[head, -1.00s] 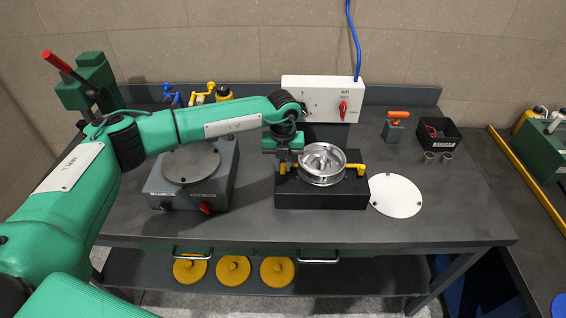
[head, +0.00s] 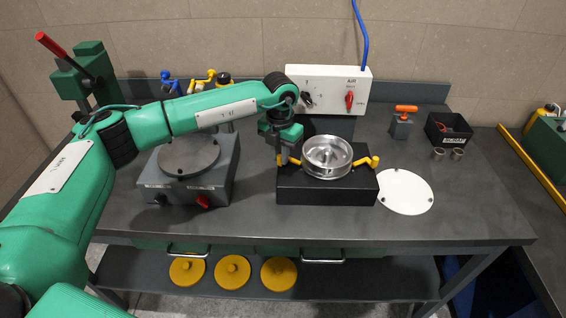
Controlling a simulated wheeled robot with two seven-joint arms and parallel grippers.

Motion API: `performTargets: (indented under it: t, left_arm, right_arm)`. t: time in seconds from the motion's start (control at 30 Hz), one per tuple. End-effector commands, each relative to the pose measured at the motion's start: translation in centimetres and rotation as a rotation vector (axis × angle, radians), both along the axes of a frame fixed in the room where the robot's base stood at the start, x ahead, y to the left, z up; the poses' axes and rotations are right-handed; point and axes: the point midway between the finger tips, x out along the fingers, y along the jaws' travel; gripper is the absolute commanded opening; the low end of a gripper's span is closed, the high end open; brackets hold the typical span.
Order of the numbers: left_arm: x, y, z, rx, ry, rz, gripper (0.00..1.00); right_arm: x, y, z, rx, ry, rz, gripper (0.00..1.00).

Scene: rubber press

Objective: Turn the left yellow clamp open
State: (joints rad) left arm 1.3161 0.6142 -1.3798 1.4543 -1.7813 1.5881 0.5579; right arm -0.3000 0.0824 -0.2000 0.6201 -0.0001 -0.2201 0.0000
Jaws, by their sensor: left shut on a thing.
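A black block (head: 322,188) on the bench carries a round silver metal mould (head: 327,156). The right yellow clamp (head: 366,162) sits at the mould's right side, pointing outward. The left yellow clamp (head: 295,161) shows only as a small yellow bit at the mould's left, under my gripper; most of it is hidden. My left gripper (head: 286,160) points down at the block's left end and is shut on the left yellow clamp. My right gripper is not in view.
A grey plate device (head: 190,165) with a red knob stands to the left. A white control box (head: 328,90) is behind. A white disc (head: 405,191) lies right of the block. An orange-handled tool (head: 404,121) and black bin (head: 448,130) are at the back right.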

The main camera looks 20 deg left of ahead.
Motion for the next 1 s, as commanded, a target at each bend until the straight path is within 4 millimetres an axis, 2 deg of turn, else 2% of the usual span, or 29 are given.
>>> performTargets:
  t: [0.03, 0.23, 0.3, 0.6, 1.0]
  left_arm:
    - [0.1, 0.2, -0.5, -0.001, -0.004, -0.044, 0.0]
    - [0.4, 0.8, -0.4, 0.0, -0.004, -0.232, 0.0]
    - [0.5, 0.9, -0.3, 0.0, -0.004, -0.298, 0.0]
    - [1.0, 1.6, -0.2, 0.001, -0.003, -0.583, 0.0]
    - [1.9, 2.1, 0.0, 0.0, -0.004, -0.897, 0.0]
  right_arm:
    - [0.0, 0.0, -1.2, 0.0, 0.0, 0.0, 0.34]
    - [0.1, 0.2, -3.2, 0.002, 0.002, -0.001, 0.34]
    - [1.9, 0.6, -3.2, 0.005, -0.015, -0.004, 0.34]
    - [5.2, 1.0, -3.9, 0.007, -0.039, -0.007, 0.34]
    - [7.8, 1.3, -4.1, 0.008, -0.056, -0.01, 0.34]
